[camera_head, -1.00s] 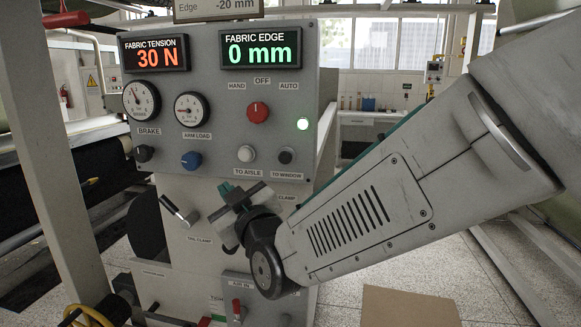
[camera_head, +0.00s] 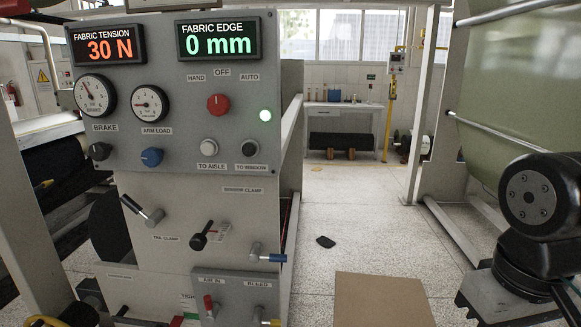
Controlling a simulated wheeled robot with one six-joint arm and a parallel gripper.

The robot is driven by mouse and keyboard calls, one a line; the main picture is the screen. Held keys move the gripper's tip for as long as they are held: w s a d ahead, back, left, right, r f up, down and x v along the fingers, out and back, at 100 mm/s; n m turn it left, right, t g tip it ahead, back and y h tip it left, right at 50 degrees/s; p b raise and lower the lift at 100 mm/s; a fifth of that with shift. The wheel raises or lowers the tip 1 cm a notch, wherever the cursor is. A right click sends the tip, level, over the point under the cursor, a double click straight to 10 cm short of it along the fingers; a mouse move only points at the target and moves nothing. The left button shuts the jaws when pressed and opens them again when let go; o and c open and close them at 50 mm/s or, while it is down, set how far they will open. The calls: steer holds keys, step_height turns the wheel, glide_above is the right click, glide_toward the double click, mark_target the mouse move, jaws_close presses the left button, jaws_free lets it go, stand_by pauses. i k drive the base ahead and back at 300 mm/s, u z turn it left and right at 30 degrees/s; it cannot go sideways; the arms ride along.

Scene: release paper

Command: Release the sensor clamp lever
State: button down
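The machine's grey panel (camera_head: 195,170) stands at the left. A "SENSOR CLAMP" label (camera_head: 243,190) is on its lower front. Below and left of the label is a black-handled lever (camera_head: 203,236), its handle tilted down-left, beside a small tilted plate. A blue-tipped lever (camera_head: 268,257) points right, below the label. I cannot tell for certain which of these is the sensor clamp lever. The tail clamp lever (camera_head: 142,209) is farther left, tilted up-left. My gripper is not in view; only black and grey parts of my arm show at the right edge, apart from the panel.
The displays read 30 N (camera_head: 108,47) and 0 mm (camera_head: 217,38). AIR IN and BLEED valves (camera_head: 237,298) sit low on the panel. A brown board (camera_head: 383,300) and a small black object (camera_head: 325,242) lie on the floor.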

mark_target(255, 255)
steer(key=u, duration=0.05)
steer(key=k, duration=0.6)
steer(key=z, duration=0.7)
steer(key=i, duration=1.15)
steer(key=u, duration=0.65)
